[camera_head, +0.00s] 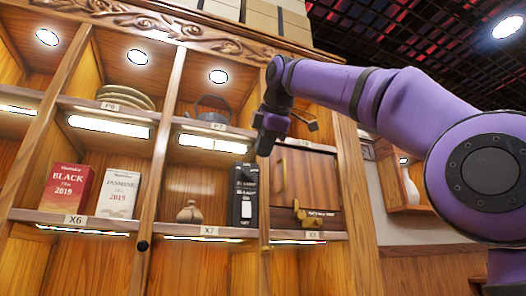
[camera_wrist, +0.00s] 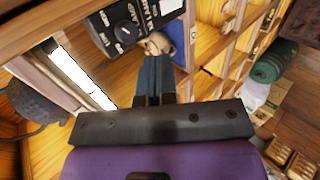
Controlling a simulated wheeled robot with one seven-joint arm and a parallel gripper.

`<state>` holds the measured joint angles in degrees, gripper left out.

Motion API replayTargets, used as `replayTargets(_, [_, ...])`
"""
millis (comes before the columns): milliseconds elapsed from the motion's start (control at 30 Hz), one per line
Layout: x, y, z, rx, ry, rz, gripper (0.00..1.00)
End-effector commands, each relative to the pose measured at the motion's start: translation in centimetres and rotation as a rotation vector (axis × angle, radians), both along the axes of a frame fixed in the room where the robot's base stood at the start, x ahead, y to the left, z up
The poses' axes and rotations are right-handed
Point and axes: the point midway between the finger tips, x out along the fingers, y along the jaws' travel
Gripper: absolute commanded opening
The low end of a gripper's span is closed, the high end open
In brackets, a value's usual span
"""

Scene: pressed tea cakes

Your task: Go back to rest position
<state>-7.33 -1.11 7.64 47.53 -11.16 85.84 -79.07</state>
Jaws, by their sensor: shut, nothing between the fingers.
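My purple arm reaches in from the right in the head view, with my gripper (camera_head: 268,138) in front of the wooden shelf cabinet (camera_head: 161,150). The gripper hangs near the upright right of the compartment marked X7. In the wrist view the dark fingers (camera_wrist: 153,75) lie together, shut with nothing between them. Beyond their tips is a black tea box (camera_wrist: 130,22) with a round dark knob-like part, and a small tan pot (camera_wrist: 158,43). I cannot tell whether the fingers touch anything.
The shelf holds a red box (camera_head: 68,188), a white box (camera_head: 118,193), a brown pot (camera_head: 189,213), the black box (camera_head: 243,195), plates (camera_head: 125,97) and a grey teapot (camera_head: 212,110). A wooden drawer box (camera_head: 307,190) stands at right. The wrist view shows a dark green roll (camera_wrist: 273,62).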

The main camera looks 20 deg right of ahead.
Motion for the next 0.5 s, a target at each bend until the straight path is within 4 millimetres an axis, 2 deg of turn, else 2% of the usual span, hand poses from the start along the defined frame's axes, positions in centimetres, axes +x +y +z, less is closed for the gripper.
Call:
replayTargets(400, [0.0, -0.01, -0.07, 0.001, 0.001, -0.001, 0.0])
replayTargets(500, [-0.19, -0.1, -0.6, 0.015, 0.008, -0.017, 0.0])
